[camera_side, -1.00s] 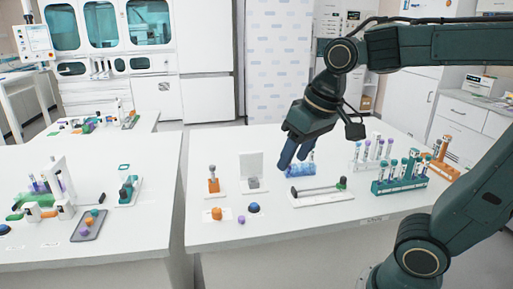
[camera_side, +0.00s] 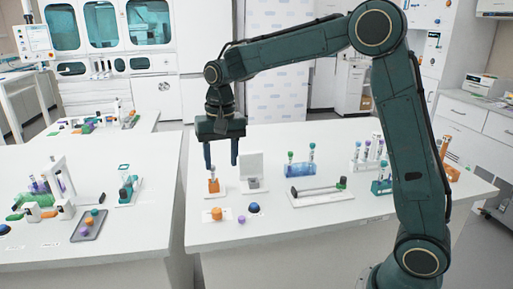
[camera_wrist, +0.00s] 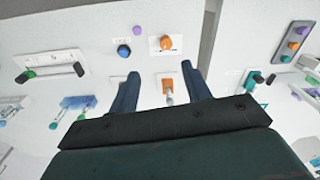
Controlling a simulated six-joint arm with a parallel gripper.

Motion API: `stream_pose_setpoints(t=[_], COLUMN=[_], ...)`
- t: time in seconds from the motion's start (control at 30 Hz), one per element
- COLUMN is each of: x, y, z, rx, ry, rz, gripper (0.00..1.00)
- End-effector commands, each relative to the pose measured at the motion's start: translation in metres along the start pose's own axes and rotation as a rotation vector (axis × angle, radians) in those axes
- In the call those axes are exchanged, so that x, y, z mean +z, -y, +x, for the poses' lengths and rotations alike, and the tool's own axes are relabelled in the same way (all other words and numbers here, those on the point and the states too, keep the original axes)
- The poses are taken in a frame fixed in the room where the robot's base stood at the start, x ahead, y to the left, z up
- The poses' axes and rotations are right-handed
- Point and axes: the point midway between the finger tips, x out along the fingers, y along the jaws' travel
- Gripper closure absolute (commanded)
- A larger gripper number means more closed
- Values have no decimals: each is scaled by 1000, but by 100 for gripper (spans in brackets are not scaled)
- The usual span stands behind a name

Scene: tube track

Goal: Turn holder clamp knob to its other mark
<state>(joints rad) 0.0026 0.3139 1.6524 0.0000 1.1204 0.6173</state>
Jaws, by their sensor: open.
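An orange knob (camera_side: 216,213) sits on a small white plate near the table's front left. It also shows in the wrist view (camera_wrist: 166,42), beyond my fingertips. An orange holder (camera_side: 213,186) with an upright tube stands on a white base behind it. In the wrist view the holder (camera_wrist: 168,86) appears between my two fingers. My gripper (camera_side: 222,166) points down, open and empty, above the holder area; it also shows in the wrist view (camera_wrist: 161,70). I cannot tell for sure which knob is the holder clamp's, and its marks are too small to read.
A grey-white stand (camera_side: 252,171) is right of the holder. A blue dome (camera_side: 254,208) and a purple knob (camera_side: 241,220) lie right of the orange knob. A blue tube rack (camera_side: 300,169) and a rod fixture (camera_side: 318,190) stand farther right.

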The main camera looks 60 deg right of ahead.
Motion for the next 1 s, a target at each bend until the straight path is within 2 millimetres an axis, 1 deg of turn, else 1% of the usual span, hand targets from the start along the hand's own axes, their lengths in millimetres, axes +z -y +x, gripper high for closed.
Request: stream_pose_setpoints(t=[0.03, 0.1, 0.3, 0.67, 0.87, 1.0], x=[-6, -13, -23, -23, -23, -22], y=[4, 9, 16, 16, 16, 15], z=[8, 17, 31, 36, 50, 67], rx=[8, 18, 33, 34, 35, 35], ry=[12, 24, 42, 45, 46, 46], rz=[17, 38, 75, 79, 78, 78], gripper=[52, 52, 52, 52, 52, 52])
